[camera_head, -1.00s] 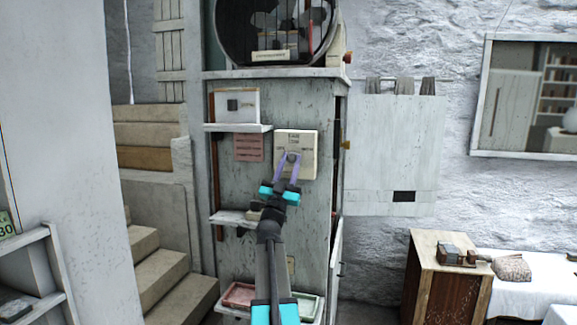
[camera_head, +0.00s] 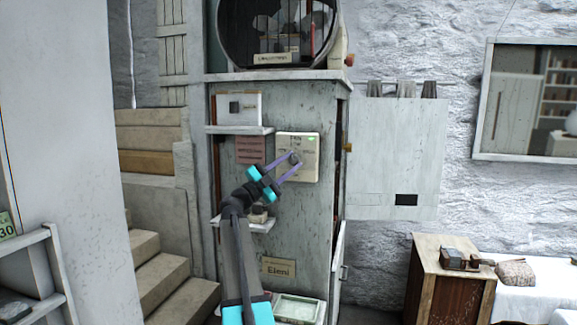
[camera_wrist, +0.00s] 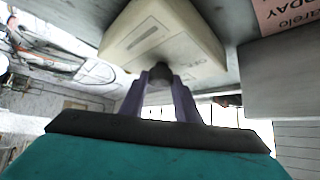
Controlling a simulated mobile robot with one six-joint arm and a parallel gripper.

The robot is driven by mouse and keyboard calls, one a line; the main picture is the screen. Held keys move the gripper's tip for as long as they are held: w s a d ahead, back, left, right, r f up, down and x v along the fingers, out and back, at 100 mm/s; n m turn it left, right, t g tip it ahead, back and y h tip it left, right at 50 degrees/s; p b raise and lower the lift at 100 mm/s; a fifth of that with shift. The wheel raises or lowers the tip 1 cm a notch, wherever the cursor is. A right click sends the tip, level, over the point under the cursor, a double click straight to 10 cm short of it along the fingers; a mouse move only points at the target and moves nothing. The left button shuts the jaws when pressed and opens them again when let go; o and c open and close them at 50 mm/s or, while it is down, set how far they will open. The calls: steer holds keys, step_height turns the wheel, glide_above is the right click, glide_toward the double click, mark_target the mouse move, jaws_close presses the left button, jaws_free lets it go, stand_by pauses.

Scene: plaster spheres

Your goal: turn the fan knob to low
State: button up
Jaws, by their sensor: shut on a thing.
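The fan control (camera_head: 308,170) is a cream plate on the front of the grey cabinet, with blurred lettering at its top and a small green lit mark at its upper right. Its dark round knob (camera_wrist: 160,72) stands out from the plate in the wrist view. My gripper (camera_head: 296,161) reaches in from the lower left, its two purple fingers shut around the knob. The fingers partly hide the knob in the head view, and I cannot read its exact setting. The round dark fan (camera_head: 277,30) sits on top of the cabinet.
A small shelf with a white box (camera_head: 239,107) and a pink note (camera_head: 251,150) are left of the plate. A lower shelf (camera_head: 245,222) is near my arm. An open panel (camera_head: 397,150) is at the right. Stairs (camera_head: 160,262) are at the left.

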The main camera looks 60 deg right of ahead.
steer(key=shift+d+r+m+g+y, duration=0.15)
steer(key=shift+m+g+y, duration=0.15)
steer(key=shift+m+y, duration=0.55)
